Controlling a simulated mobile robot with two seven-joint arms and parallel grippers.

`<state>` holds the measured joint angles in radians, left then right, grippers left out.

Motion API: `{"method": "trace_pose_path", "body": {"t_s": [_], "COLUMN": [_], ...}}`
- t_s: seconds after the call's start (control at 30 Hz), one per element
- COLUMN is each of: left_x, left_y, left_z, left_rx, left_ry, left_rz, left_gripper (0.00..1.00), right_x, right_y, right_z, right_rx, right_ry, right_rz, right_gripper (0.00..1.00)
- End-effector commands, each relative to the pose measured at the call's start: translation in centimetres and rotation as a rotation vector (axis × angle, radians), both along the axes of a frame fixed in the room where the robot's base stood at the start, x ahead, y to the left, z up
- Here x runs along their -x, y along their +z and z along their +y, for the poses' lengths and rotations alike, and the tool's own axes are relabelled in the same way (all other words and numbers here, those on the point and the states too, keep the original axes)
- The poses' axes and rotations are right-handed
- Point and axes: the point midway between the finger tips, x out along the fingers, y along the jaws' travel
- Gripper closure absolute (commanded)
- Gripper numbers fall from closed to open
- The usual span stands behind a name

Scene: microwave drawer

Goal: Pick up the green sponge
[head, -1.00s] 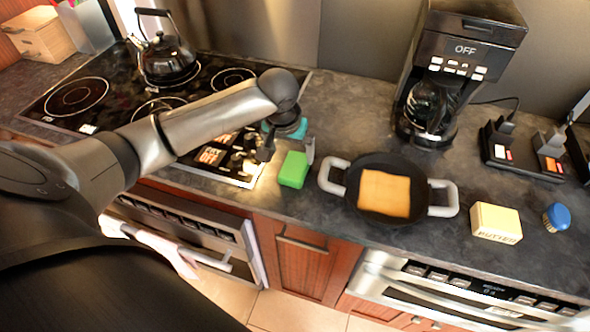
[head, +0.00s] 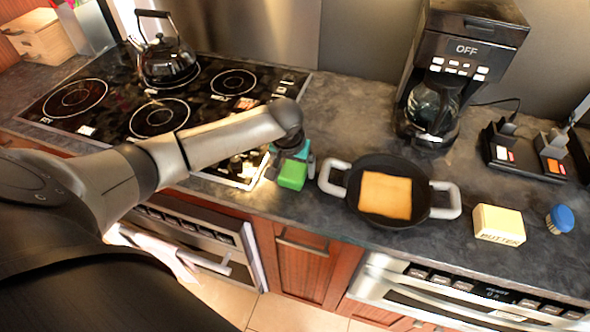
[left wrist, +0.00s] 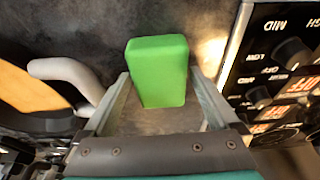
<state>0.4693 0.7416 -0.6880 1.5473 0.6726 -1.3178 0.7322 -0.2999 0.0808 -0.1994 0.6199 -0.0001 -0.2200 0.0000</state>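The green sponge (head: 292,175) lies on the dark counter between the stove and the black pan. In the left wrist view the sponge (left wrist: 158,72) sits between the two fingers of my left gripper (left wrist: 160,88). The fingers stand on either side of it with gaps visible, so the gripper is open. In the head view my left gripper (head: 291,160) is over the sponge from above and behind, partly covering it. My right gripper is not in view.
The black pan (head: 436,206) with grey handles holds a bread slice (head: 385,195) and stands close right of the sponge. The stove (head: 110,112) with a kettle (head: 168,62) is left. A coffee maker (head: 440,75), butter (head: 498,224) and a blue brush (head: 560,217) stand farther right.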

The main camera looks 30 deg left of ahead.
Motion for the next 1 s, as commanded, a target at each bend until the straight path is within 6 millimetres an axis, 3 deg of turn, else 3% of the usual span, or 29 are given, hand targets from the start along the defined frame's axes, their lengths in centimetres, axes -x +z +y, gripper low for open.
{"method": "trace_pose_path", "body": {"t_s": [0.07,0.67,1.0], "left_x": [0.0,0.0,-0.1], "left_y": [0.0,0.0,1.1], "left_z": [0.0,0.0,0.0], "left_rx": [0.000,0.000,0.000], "left_ry": [0.000,0.000,0.000], "left_rz": [0.000,0.000,-0.002], "left_gripper": [0.17,0.84,0.84], "right_x": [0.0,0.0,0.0], "right_y": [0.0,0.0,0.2], "right_z": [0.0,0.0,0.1], "right_rx": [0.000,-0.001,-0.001], "right_ry": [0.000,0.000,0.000], "right_rz": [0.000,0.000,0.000], "right_gripper": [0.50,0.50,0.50]}}
